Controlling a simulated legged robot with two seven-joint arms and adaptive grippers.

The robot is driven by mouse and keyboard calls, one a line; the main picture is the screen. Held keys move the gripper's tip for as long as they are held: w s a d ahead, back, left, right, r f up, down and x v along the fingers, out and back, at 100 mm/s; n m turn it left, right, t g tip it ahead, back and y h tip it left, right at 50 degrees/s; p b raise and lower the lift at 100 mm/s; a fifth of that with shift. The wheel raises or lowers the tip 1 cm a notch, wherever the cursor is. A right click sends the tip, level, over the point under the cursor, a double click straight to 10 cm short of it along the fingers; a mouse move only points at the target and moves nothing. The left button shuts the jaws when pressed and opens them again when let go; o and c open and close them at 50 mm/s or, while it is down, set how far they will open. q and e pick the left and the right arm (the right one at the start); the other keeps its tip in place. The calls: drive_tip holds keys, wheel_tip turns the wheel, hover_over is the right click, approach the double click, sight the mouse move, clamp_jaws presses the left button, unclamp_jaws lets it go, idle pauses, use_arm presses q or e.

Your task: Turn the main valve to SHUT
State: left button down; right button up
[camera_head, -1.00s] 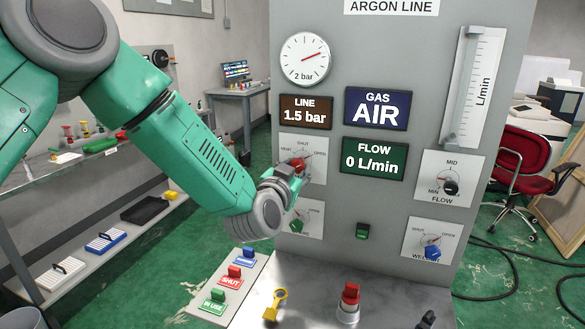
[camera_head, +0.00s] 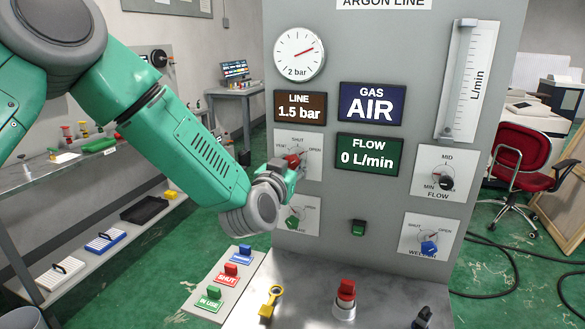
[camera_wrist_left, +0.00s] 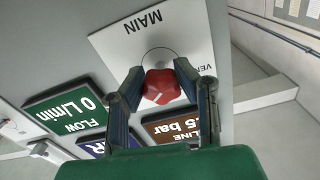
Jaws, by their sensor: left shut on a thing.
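The main valve's red knob (camera_head: 293,160) sits on a white plate (camera_head: 312,173) on the grey panel, with SHUT at the top, OPEN at right and a label at left. In the left wrist view the red knob (camera_wrist_left: 161,86) lies between the two fingers, below the word MAIN. My left gripper (camera_head: 287,166) is shut on it. A pale mark shows on the knob, but I cannot tell which label it points to. My right gripper is not in view.
The panel (camera_head: 285,105) shows LINE 1.5 bar, GAS AIR and FLOW 0 L/min. A green-knobbed valve (camera_head: 292,221) is just below my gripper. A yellow key-shaped piece (camera_head: 270,300) and a red-topped knob (camera_head: 345,297) stand on the ledge in front.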

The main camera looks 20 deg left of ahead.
use_arm(q)
drive_tip(key=n+b, duration=0.2)
drive_tip(key=n, duration=0.1)
drive_tip(key=n+b, duration=0.1)
drive_tip(key=n, duration=0.1)
drive_tip(key=shift+r, duration=0.3)
drive_tip(key=n+b, duration=0.3)
drive_tip(key=n, duration=0.2)
drive_tip(key=shift+r, duration=0.1)
drive_tip(key=shift+n, duration=0.4)
